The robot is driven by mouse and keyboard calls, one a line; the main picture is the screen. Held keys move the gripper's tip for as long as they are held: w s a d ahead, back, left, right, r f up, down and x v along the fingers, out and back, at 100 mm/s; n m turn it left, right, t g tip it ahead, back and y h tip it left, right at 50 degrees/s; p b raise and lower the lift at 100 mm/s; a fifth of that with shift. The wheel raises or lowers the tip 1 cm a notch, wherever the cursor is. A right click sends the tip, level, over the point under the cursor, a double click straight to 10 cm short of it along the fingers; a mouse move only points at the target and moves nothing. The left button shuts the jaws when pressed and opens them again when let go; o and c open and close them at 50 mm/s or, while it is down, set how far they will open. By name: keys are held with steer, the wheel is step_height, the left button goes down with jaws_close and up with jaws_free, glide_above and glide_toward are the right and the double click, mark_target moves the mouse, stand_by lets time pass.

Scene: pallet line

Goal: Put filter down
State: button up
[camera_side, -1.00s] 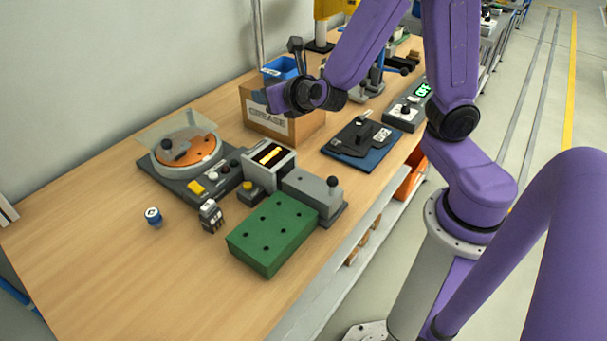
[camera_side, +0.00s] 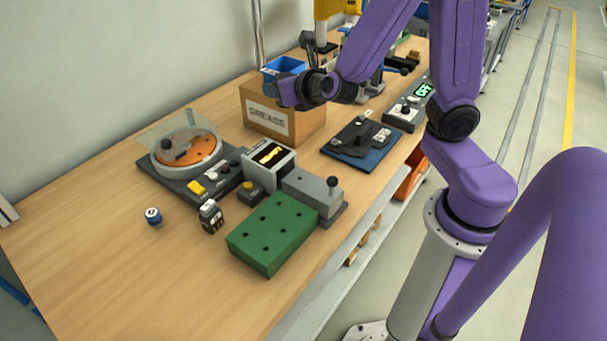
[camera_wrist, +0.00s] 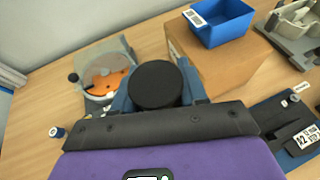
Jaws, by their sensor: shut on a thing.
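My gripper (camera_side: 284,93) is in front of the blue bin, above the cardboard box, in the side view. In the wrist view its two blue fingers (camera_wrist: 157,92) stand on either side of a round black thing, which I take to be the filter (camera_wrist: 155,84). The fingers are shut on it and its flat round face shows toward the camera. The filter is not clearly visible in the side view. Its underside is hidden.
A cardboard box marked GREASE (camera_side: 266,121) carries the blue bin (camera_side: 283,66). A turntable with an orange disc (camera_side: 187,152), a green block with holes (camera_side: 272,230) and a small blue can (camera_side: 153,216) stand on the bench. The bench's near left is clear.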

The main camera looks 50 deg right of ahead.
steer(key=s+a+f+n+y, duration=0.1)
steer(key=a+f, duration=0.2)
steer(key=a, duration=0.5)
steer(key=a+f+n+y, duration=0.1)
steer(key=a+f, duration=0.2)
steer(key=a, duration=0.6)
steer(key=n+y, duration=0.1)
steer(key=y, duration=0.1)
glide_above(227, 283)
step_height(227, 283, down, 8)
steer(key=r, duration=0.1)
steer(key=shift+t, duration=0.4)
steer(key=shift+f, duration=3.4)
steer(key=shift+f, duration=0.6)
steer(key=o, duration=1.1)
